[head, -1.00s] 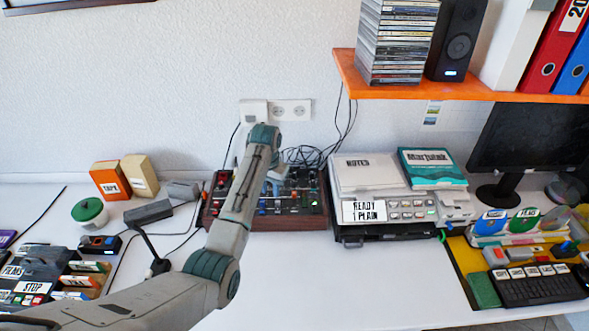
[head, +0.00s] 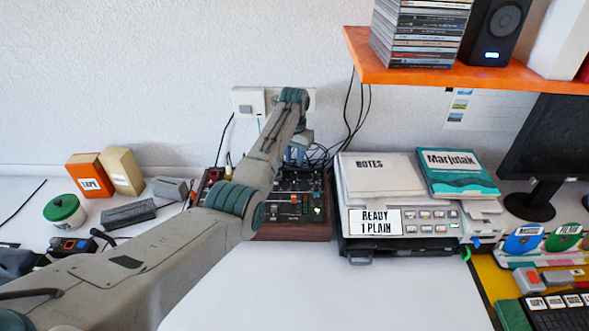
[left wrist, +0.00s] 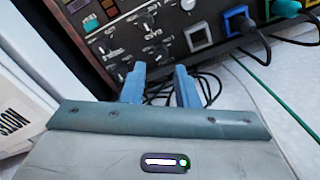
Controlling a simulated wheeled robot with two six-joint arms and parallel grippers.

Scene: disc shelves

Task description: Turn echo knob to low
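The black mixer panel with wooden trim (head: 292,231) stands on the desk against the wall, partly hidden behind my left arm. In the left wrist view its panel (left wrist: 128,29) shows several small knobs with white pointers and labels. The labels are too small and tilted for me to tell which knob is echo or where it points. My left gripper (left wrist: 160,86) has two blue fingers apart with nothing between them, near the knobs' edge of the panel. I cannot tell whether a finger touches a knob. It also shows in the head view (head: 293,155), above the mixer's back part.
A printer-like device (head: 405,222) with a notes pad stands right of the mixer. An orange shelf (head: 430,73) juts out above right. Plugged cables (left wrist: 240,22) leave the panel in the left wrist view. The front desk (head: 340,295) is clear.

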